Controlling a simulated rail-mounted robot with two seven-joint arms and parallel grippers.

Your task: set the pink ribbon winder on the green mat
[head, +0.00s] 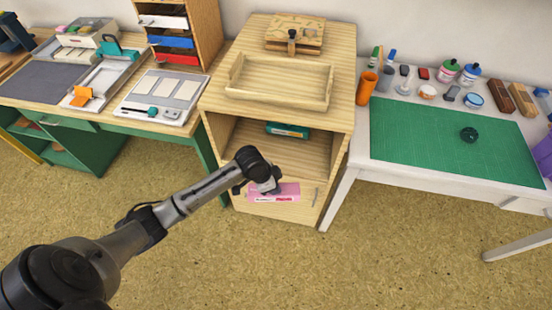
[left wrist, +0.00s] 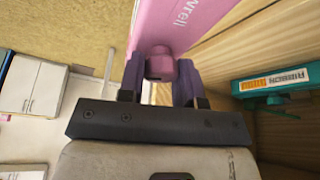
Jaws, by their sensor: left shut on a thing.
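The pink ribbon winder (head: 282,191) shows at the low front of the wooden cabinet in the head view, partly covered by my left gripper (head: 266,187). In the left wrist view, the winder's pink body (left wrist: 190,22) fills the top middle. My left gripper (left wrist: 160,80) is shut on its pink knob, with one dark finger on each side. I cannot tell whether the winder touches the cabinet. The green mat (head: 430,150) lies on the white table at the right, apart from the winder. My right gripper is in neither view.
A teal ribbon box (head: 287,130) sits inside the cabinet's open shelf (head: 240,140). An orange cup (head: 366,86) and several small items line the mat's back edge. A wooden tray (head: 280,82) tops the cabinet.

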